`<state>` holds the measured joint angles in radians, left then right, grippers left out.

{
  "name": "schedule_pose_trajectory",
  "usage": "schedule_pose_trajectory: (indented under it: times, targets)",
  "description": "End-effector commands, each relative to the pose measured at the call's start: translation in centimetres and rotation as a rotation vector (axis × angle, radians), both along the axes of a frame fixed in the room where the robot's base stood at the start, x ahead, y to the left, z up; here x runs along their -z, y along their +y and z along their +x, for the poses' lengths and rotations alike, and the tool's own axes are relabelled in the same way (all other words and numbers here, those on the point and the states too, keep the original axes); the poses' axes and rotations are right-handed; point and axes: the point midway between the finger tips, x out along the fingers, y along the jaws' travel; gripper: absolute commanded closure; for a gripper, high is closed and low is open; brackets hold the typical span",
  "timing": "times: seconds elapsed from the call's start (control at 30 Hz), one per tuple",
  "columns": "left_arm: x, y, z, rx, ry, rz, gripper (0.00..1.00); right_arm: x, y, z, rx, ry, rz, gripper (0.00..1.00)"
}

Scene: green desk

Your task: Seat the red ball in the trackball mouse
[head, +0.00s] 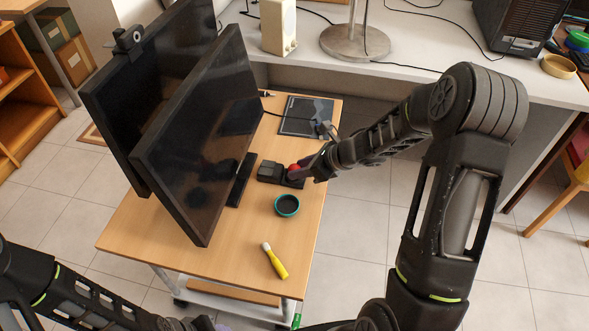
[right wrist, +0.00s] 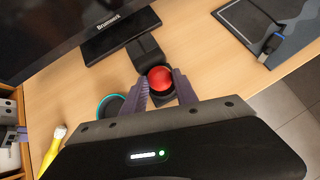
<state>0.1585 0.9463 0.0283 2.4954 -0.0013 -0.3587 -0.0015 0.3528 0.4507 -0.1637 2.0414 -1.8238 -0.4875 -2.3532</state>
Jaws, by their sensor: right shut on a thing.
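The red ball (head: 294,168) is between the fingers of my right gripper (head: 300,171), which is shut on it. In the right wrist view the ball (right wrist: 160,78) shows between two purple fingers (right wrist: 162,87). The black trackball mouse (head: 269,171) lies on the wooden desk. In the right wrist view the mouse (right wrist: 145,48) shows behind the ball, with a dark part below it. The ball is over or at the mouse's near end. Its socket is hidden, so I cannot tell whether the ball touches it. My left gripper (head: 205,323) barely shows at the bottom edge; its jaws are unclear.
A teal-rimmed dark round container (head: 287,205) stands just in front of the mouse. A yellow-handled tool (head: 275,261) lies nearer the front. The monitor (head: 205,135) stands close on the left. A dark flat pad (head: 306,116) lies behind. The desk's right edge is close.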

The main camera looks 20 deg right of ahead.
Motion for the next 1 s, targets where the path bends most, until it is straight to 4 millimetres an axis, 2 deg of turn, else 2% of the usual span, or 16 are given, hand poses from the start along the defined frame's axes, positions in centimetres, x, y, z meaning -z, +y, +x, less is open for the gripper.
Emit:
schedule_pose_trajectory:
  times: [0.6,0.63,0.9,1.0]
  targets:
    - [0.68,0.01,0.00,0.000,0.000,0.000,0.59,0.49,0.01,0.00,0.000,0.000,0.000,1.00]
    - [0.68,0.01,0.00,0.000,0.000,0.000,0.59,0.49,0.01,0.00,0.000,0.000,0.000,0.64]
    - [0.67,0.00,0.01,0.000,0.000,0.000,0.59,0.49,0.01,0.00,0.000,0.000,0.000,0.42]
    - [0.68,0.00,-0.01,0.000,0.000,0.000,0.59,0.50,0.01,0.00,0.000,0.000,0.000,0.40]
